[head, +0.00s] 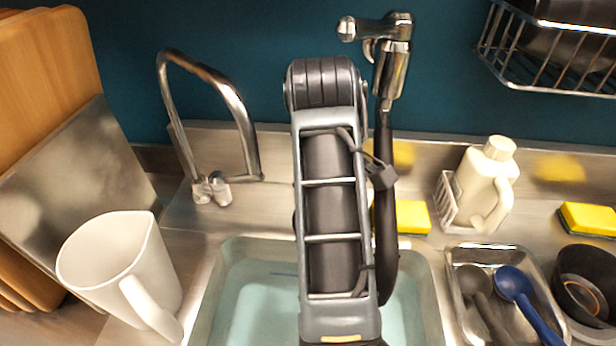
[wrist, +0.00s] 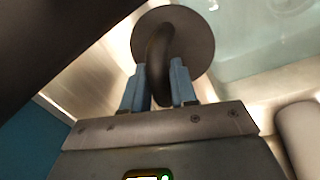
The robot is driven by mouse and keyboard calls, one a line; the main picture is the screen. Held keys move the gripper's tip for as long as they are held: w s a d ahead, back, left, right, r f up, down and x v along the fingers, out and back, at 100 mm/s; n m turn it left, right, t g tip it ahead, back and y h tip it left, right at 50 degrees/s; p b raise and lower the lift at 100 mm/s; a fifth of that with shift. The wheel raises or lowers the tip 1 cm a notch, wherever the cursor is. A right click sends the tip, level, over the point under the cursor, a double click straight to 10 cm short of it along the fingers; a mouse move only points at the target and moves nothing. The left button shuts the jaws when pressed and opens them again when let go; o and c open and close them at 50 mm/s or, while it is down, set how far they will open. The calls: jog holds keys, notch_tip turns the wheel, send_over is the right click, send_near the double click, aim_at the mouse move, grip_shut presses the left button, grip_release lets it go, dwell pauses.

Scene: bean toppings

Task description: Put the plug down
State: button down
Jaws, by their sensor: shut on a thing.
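The plug (wrist: 196,40) is a dark round disc with a curved handle and shows in the wrist view. My gripper (wrist: 159,70), with its blue fingers, is shut on the plug's handle, and the disc is beyond the fingertips. Behind the disc, the wrist view shows a metal surface on the left and pale water on the upper right. I cannot tell how high the plug is above them. In the head view my arm hides both the gripper and the plug. The sink (head: 432,285) holds pale, clear water below my arm.
A curved tap (head: 240,110) stands behind the sink. A white jug (head: 115,265) is on the left. On the right are a cream bottle (head: 480,185), a metal tray (head: 456,312) with spoons, a dark bowl (head: 585,275) and yellow sponges (head: 413,217). A wire rack (head: 545,70) hangs upper right.

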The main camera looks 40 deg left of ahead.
jog(key=shift+w+a+r, duration=0.15)
jog(key=shift+w+a, duration=0.25)
jog(key=shift+a, duration=0.25)
jog(key=shift+w+a+r, duration=0.15)
jog(key=shift+w+a, duration=0.2)
jog(key=shift+a, duration=0.25)
jog(key=shift+w+a+f+p, duration=0.15)
jog(key=shift+a+f+p, duration=0.1)
jog(key=shift+a, duration=0.35)
jog(key=shift+w+a+f+p, duration=0.1)
jog(key=shift+a+f+p, duration=0.1)
jog(key=shift+a, duration=0.35)
jog(key=shift+w+a+f+p, duration=0.15)
jog(key=shift+a+f+p, duration=0.1)
jog(key=shift+a, duration=0.35)
jog(key=shift+f, duration=0.1)
jog(key=c, duration=0.9)
grip_release()
jog(key=r, duration=0.2)
jog(key=s+r+b, duration=0.1)
jog(key=r, duration=0.4)
jog(key=shift+s+d+r, duration=0.15)
jog(key=shift+s+r, duration=0.1)
jog(key=shift+r, duration=0.05)
